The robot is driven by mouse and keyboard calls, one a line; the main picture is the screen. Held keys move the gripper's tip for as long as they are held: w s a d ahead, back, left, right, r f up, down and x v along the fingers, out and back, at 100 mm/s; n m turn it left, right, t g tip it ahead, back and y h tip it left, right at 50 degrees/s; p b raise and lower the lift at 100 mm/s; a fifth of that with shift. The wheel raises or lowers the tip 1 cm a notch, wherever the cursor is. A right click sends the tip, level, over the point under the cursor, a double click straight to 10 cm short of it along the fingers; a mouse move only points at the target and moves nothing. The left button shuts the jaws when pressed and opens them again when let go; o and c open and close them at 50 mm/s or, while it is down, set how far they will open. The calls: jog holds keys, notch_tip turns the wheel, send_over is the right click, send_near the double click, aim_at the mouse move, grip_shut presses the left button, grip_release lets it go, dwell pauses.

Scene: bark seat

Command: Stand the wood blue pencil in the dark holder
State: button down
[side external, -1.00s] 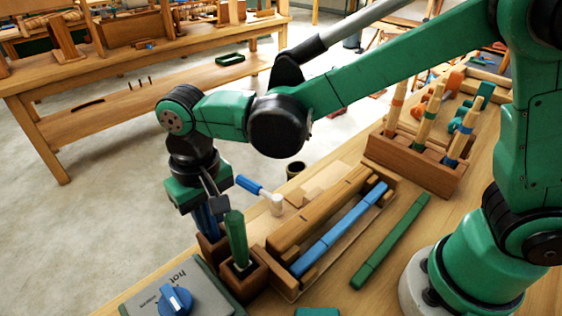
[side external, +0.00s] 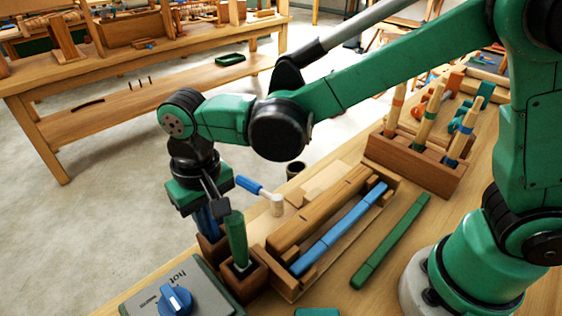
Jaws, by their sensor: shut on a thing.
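My gripper (side external: 206,208) points down at the left of the bench, over the dark brown wooden holder (side external: 245,284). It is shut on an upright blue pencil (side external: 209,226), whose lower end is in or just behind the holder's left compartment. I cannot tell how deep it sits; the hand hides its top. A green pencil (side external: 236,238) stands in the compartment to the right. Another blue pencil (side external: 343,228) lies in the long wooden tray (side external: 280,283). A wood-coloured pencil with a blue band (side external: 466,128) leans in the brown block (side external: 410,165) at the right.
A grey box with a blue knob (side external: 174,299) stands in front of the holder. A small blue-handled mallet (side external: 262,193) and a dark cup (side external: 295,170) are behind. A green stick (side external: 390,242) lies right of the tray, with bare bench around it.

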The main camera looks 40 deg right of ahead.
jog(key=shift+f, duration=0.3)
jog(key=c, duration=0.7)
grip_release()
jog(key=shift+o, duration=0.5)
jog(key=shift+o, duration=1.3)
jog(key=shift+r, duration=0.1)
jog(key=shift+r, duration=3.4)
